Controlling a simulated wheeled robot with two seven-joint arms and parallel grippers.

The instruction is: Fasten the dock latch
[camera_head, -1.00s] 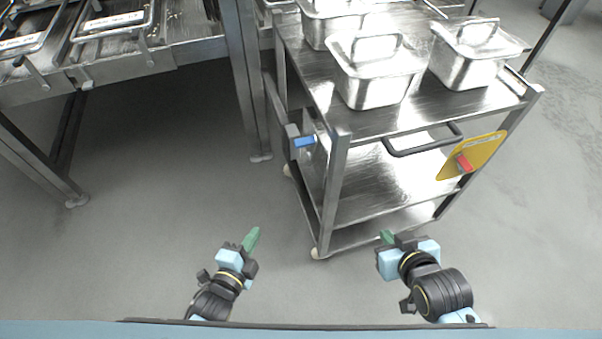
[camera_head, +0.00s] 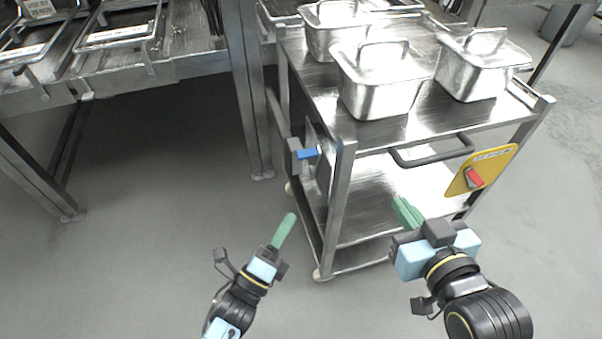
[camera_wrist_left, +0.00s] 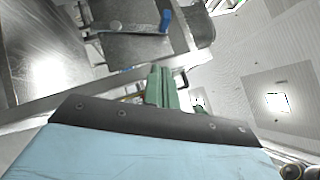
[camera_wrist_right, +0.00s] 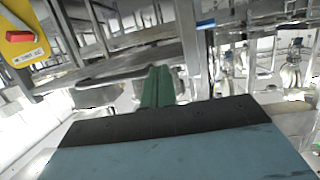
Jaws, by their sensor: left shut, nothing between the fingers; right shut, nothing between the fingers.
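The dock latch with its blue handle (camera_head: 307,154) sits on a dark bracket at the cart's left front post. The blue handle also shows in the left wrist view (camera_wrist_left: 165,20), on a grey plate beyond the fingers. My left gripper (camera_head: 285,230) has green fingers, shut and empty, below and left of the latch, apart from it. My right gripper (camera_head: 406,212) is shut and empty in front of the cart's lower shelf, below the black push handle (camera_head: 432,153). A yellow plate with a red knob (camera_head: 474,178) hangs at the cart's right front; it also shows in the right wrist view (camera_wrist_right: 20,37).
The steel cart (camera_head: 400,126) carries several lidded steel pans (camera_head: 380,85). A steel counter (camera_head: 180,60) with trays stands at the left, its leg beside the latch. The grey floor (camera_head: 150,230) at the left front is clear.

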